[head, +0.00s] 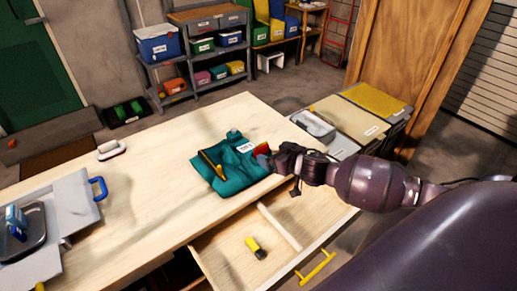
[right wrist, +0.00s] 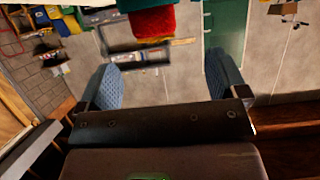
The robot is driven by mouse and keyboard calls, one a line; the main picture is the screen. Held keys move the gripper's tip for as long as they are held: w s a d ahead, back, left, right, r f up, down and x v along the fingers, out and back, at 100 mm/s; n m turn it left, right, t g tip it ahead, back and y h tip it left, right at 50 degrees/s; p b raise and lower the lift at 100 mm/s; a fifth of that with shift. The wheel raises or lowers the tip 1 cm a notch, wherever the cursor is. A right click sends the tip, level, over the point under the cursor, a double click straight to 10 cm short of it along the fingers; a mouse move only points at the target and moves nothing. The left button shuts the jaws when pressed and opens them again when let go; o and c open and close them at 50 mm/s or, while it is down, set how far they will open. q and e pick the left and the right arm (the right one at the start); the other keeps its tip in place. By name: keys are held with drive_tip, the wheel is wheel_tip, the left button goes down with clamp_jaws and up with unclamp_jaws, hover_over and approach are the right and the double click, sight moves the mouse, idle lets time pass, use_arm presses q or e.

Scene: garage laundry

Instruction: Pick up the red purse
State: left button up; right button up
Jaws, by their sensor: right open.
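The red purse (head: 261,149) shows as a small red patch at the right side of a teal cloth item (head: 228,172) on the wooden table (head: 150,175). My right gripper (head: 270,158) is beside the red patch, at the right end of the teal item. In the right wrist view the red purse (right wrist: 152,24) hangs below the teal fabric (right wrist: 140,4), beyond my open right fingers (right wrist: 164,85), with nothing between them. Part of the purse is hidden by the gripper in the head view. My left gripper is not in view.
An open drawer (head: 222,250) at the front holds a yellow and black object (head: 255,246). A white object (head: 111,150) lies at the back left. Bins (head: 313,124) stand right of the table.

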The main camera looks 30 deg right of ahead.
sight(263, 147)
drive_tip(key=x, duration=0.3)
drive_tip(key=shift+w+f, duration=0.1)
drive_tip(key=shift+w, duration=0.05)
drive_tip(key=x, duration=0.4)
drive_tip(key=shift+d+p, duration=0.3)
drive_tip(key=shift+d, duration=0.05)
drive_tip(key=shift+w+f, duration=0.2)
drive_tip(key=shift+w, duration=0.4)
drive_tip(key=c, duration=1)
drive_tip(key=shift+r, duration=0.1)
